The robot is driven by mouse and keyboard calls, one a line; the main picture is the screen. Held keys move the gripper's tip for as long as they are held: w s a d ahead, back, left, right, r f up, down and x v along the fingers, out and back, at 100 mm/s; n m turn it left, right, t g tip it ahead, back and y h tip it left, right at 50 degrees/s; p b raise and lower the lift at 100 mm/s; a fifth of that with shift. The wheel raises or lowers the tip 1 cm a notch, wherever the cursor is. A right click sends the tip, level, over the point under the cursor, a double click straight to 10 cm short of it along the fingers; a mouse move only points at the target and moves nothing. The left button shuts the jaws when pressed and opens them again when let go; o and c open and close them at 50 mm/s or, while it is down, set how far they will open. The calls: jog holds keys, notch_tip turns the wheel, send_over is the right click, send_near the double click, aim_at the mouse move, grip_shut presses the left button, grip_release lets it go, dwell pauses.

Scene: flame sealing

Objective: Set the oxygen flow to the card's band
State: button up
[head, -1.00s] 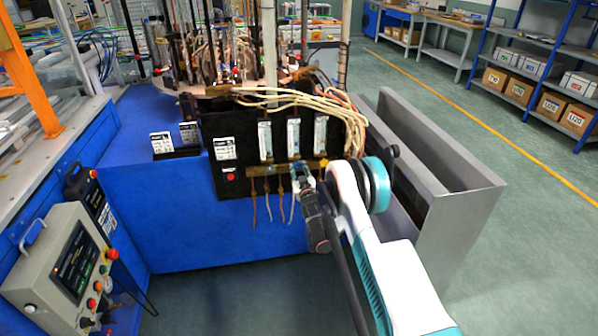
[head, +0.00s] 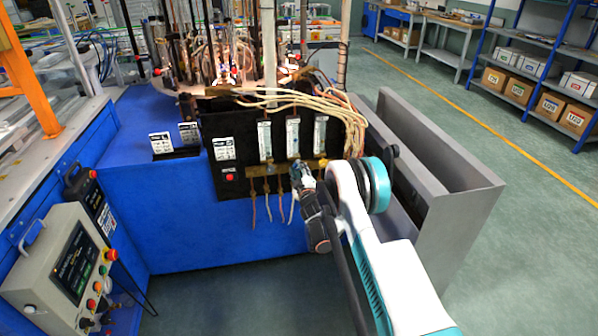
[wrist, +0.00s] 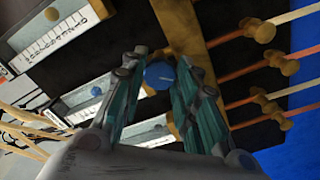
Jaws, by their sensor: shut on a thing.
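A black panel (head: 240,177) carries three upright flowmeters with white scales: left (head: 265,141), middle (head: 293,136) and right (head: 320,135). My gripper (head: 297,168) is at the panel's lower edge, below the middle flowmeter. In the wrist view, my gripper (wrist: 162,82) is shut on a blue knob (wrist: 159,74), with one finger on each side. The knob sits at the end of the middle flowmeter (wrist: 80,102) there. The float and scale readings are too small to tell. White printed cards stand left of the panel (head: 161,142) (head: 189,132); their text is unreadable.
A brass strip (head: 262,170) with hanging hoses runs along the panel's bottom. Pale hoses (head: 285,97) arch over the panel top. A grey open bin (head: 462,210) stands right of my arm. A control box (head: 50,270) is at the lower left.

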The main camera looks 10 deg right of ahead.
dwell(0.5)
jog(key=o, duration=1.1)
jog(key=shift+a, duration=0.1)
jog(key=shift+c, duration=0.2)
jog(key=s, duration=0.7)
jog(key=shift+s, duration=0.3)
